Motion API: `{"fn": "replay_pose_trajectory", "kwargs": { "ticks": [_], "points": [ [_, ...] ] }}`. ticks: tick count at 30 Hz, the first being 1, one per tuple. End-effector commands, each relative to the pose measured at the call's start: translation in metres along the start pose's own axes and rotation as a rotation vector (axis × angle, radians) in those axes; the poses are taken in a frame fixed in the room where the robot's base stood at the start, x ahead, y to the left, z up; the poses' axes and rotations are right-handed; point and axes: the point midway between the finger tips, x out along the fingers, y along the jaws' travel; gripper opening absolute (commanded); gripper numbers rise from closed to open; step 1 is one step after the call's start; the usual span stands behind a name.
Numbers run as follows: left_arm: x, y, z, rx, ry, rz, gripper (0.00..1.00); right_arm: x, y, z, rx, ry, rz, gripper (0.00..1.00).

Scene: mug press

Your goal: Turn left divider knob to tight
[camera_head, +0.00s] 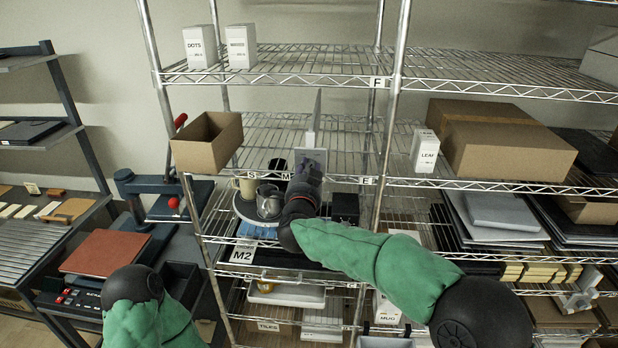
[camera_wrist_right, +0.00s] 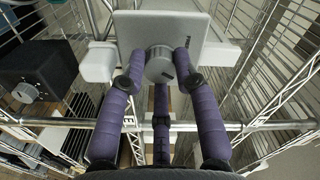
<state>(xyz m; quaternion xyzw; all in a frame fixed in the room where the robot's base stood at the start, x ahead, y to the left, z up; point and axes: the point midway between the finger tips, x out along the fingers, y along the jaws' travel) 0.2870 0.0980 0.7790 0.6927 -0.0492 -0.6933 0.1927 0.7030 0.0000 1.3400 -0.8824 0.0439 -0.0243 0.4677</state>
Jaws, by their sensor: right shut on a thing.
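The divider (camera_head: 317,112) stands upright on the middle shelf of the wire rack as a thin grey plate. In the right wrist view, its round metal knob (camera_wrist_right: 158,65) sits in front of a pale grey plate (camera_wrist_right: 190,32). A dark mark shows at the knob's lower right. The purple fingers of my right gripper (camera_wrist_right: 159,67) are shut on the knob from both sides. In the head view, my right gripper (camera_head: 310,168) reaches the divider's front at the shelf edge and hides the knob. My left arm shows at the lower left; its gripper is not visible.
An open cardboard box (camera_head: 207,142) stands left of the divider. A white LEAF box (camera_head: 424,151) and a large carton (camera_head: 500,145) stand to the right. Mugs (camera_head: 269,201) stand just below the shelf. In the wrist view, a dark box (camera_wrist_right: 38,75) lies left.

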Motion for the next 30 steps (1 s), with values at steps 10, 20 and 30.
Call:
{"fn": "replay_pose_trajectory", "kwargs": {
  "ticks": [10, 20, 30],
  "points": [
    [0.0072, -0.0026, -0.0003, 0.0, 0.0, 0.0, 0.4, -0.0012, 0.0055, 0.008, 0.06, -0.014, 0.008, 0.0],
    [0.007, -0.0025, -0.0003, 0.0, 0.0, 0.0, 0.4, -0.0013, 0.0054, 0.0081, 0.061, -0.015, 0.008, 0.0],
    [0.007, -0.0025, -0.0003, 0.0, 0.0, 0.0, 0.4, -0.0006, 0.0024, 0.0039, 0.064, -0.007, 0.004, 0.54]
  ]
}}
